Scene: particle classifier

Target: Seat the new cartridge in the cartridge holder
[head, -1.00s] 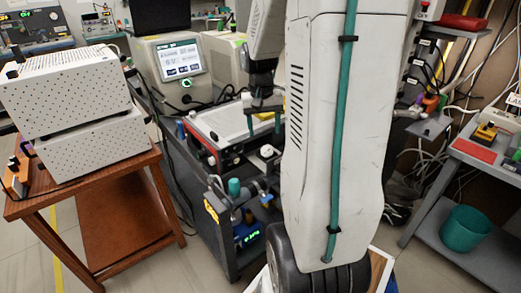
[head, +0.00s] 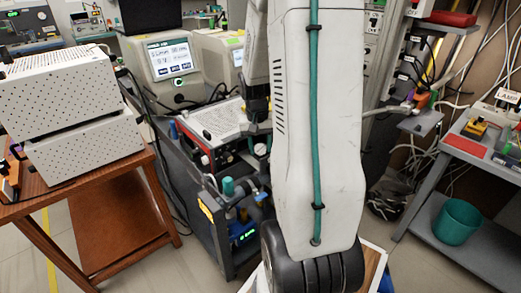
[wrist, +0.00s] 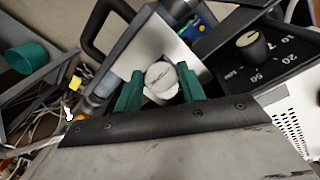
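My gripper (wrist: 161,90) shows in the wrist view with two green fingers, one on each side of a round white piece with faint markings, which looks like the end of the cartridge (wrist: 161,79). The piece fills the gap between the fingers. A light grey plate (wrist: 152,40) lies behind it. In the head view my arm hides most of the gripper, which is beside the front of the flat white-topped unit (head: 213,119). I cannot make out the cartridge holder clearly in either view.
A dark cart (head: 203,196) carries the unit, with tubing and fittings at its front. A wooden table (head: 100,172) with perforated white boxes (head: 85,147) stands left. A grey bench is right, above a teal bin (head: 456,222). A dial knob (wrist: 251,45) is near my gripper.

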